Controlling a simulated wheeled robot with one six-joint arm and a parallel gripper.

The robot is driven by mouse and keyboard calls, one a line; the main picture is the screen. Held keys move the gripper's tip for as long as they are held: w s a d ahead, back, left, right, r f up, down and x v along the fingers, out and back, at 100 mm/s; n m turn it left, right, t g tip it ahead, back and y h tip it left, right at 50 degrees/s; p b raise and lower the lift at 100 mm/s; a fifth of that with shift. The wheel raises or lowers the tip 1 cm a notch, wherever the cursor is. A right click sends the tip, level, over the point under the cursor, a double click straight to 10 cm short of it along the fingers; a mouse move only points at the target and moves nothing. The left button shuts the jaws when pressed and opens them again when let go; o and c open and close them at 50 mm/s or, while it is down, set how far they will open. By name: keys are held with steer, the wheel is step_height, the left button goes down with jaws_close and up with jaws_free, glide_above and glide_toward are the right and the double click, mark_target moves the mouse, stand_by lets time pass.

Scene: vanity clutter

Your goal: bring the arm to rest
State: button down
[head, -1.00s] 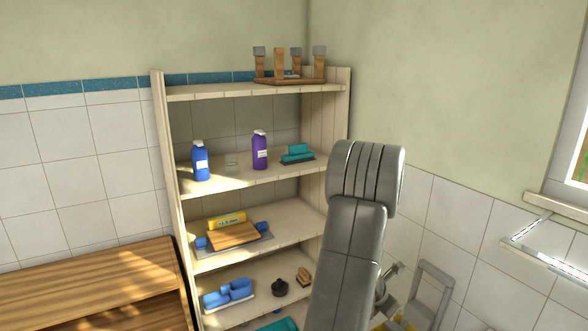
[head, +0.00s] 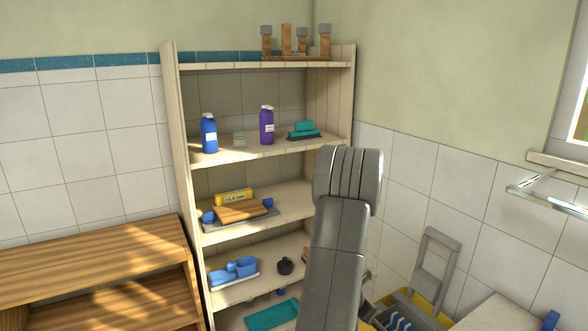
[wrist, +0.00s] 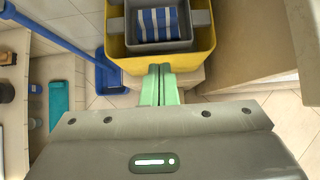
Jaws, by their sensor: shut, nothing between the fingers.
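My gripper (wrist: 158,84) shows in the wrist view with its two pale green fingers together and nothing between them. Its fingertips appear just in front of the yellow bucket (wrist: 118,52); I cannot tell the gap. In the head view my arm rises in front of the right side of the shelf unit (head: 170,130), and my gripper is hidden there.
The bucket holds a grey insert (wrist: 201,18) with a blue-and-white striped cloth (wrist: 158,22). A blue long-handled tool (wrist: 110,72) stands beside it. The shelves carry a blue bottle (head: 209,136) and a purple bottle (head: 266,128). A wooden bench (head: 90,250) stands left.

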step_height(320, 180, down, 10)
steer(key=s+a+t+h+b, duration=0.1)
steer(key=a+t+h+b, duration=0.1)
steer(key=b, duration=0.9)
steer(key=shift+s+a+f+h, duration=0.2)
steer(key=shift+f+h, duration=0.05)
steer(key=shift+h, duration=0.55)
steer(key=shift+r, duration=0.15)
